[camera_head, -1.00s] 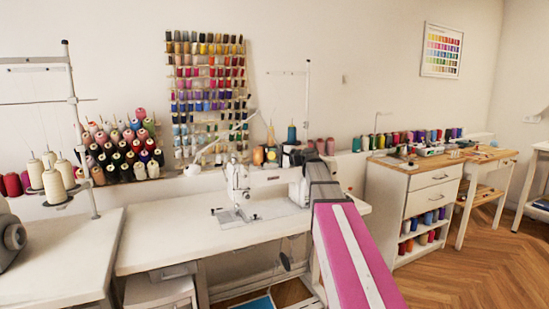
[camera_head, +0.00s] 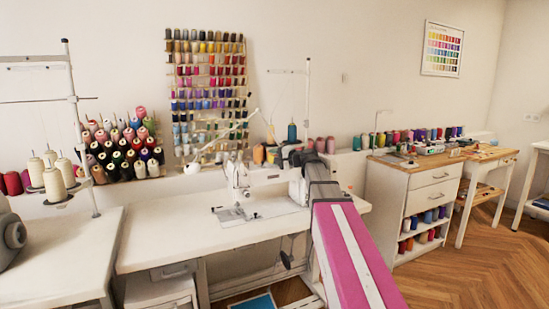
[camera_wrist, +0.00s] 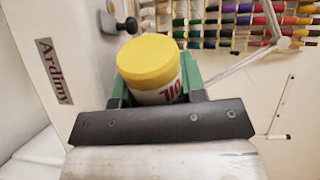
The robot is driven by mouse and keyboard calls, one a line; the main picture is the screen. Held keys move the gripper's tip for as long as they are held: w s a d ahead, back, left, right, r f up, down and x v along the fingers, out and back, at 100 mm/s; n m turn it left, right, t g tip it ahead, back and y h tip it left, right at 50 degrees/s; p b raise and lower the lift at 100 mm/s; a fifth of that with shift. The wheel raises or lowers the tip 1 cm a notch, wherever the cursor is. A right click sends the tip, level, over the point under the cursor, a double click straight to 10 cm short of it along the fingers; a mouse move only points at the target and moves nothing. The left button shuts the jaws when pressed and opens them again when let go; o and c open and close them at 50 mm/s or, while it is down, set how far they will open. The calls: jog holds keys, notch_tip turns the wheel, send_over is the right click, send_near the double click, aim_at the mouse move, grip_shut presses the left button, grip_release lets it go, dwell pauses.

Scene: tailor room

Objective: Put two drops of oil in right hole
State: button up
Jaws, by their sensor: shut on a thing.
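In the wrist view my gripper (camera_wrist: 157,82) has green fingers, shut on the sides of an oil bottle (camera_wrist: 150,62). The white sewing machine (camera_head: 238,181) stands on the white table in the head view. Its side (camera_wrist: 85,40), with a red-brown "Ardimy" label, fills the left of the wrist view. In the head view my pink arm reaches to the machine's right end, and I cannot make out the gripper there. The right hole is not discernible in either view.
The white machine table (camera_head: 165,240) is clear at its left. A thread stand (camera_head: 78,130) with cones is at the left. A spool rack (camera_head: 208,90) hangs on the wall behind. A wooden-topped cabinet (camera_head: 390,170) stands at the right.

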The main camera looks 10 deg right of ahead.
jog(key=n, duration=0.1)
jog(key=r+n, duration=0.1)
jog(key=n, duration=0.1)
jog(key=w+r+n, duration=0.1)
jog(key=n, duration=0.1)
jog(key=shift+d+t, duration=0.3)
jog(key=shift+d, duration=0.1)
jog(key=shift+s, duration=0.15)
